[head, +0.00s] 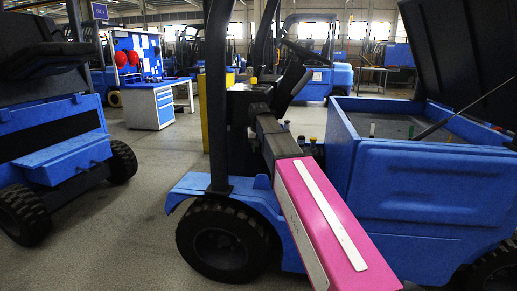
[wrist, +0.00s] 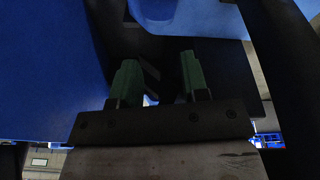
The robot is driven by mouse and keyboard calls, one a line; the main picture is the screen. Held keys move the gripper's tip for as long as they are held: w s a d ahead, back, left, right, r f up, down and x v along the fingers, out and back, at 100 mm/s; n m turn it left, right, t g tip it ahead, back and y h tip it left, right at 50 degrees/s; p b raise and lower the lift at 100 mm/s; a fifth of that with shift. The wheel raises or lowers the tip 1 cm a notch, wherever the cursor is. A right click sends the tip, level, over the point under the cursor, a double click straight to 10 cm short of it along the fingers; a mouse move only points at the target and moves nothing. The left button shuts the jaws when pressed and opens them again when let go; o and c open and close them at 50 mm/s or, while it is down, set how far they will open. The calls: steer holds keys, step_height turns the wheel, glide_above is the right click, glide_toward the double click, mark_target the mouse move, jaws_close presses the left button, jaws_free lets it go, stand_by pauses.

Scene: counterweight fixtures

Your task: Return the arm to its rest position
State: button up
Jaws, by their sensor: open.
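My gripper (wrist: 158,62) shows in the wrist view with its two green fingers apart and nothing between them. It is open and empty. Dark and blue surfaces of a vehicle lie close beyond and around the fingers. In the head view my arm reaches from the lower right up toward the cab area of a blue forklift (head: 425,205). The gripper's fingers cannot be made out in the head view.
The forklift's raised dark cover (head: 460,50) stands over its open rear compartment. A dark post (head: 217,100) rises left of my arm. Another blue vehicle (head: 60,150) stands at left. A blue-and-white cabinet (head: 150,107) is behind. Grey floor (head: 130,220) between the vehicles is clear.

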steer(key=shift+f, duration=0.1)
steer(key=s+d+f+g, duration=0.1)
steer(key=s+d+f, duration=0.3)
steer(key=s+f, duration=0.4)
steer(key=s+d+f, duration=0.4)
steer(key=s+f, duration=0.5)
steer(key=f, duration=0.4)
steer(key=s+d+f+g, duration=0.1)
steer(key=s+d+f, duration=0.3)
steer(key=s+f, duration=0.5)
step_height(320, 180, down, 2)
steer(key=shift+s+d+f+g, duration=0.1)
steer(key=shift+s+d+g, duration=0.05)
steer(key=shift+d+g, duration=0.15)
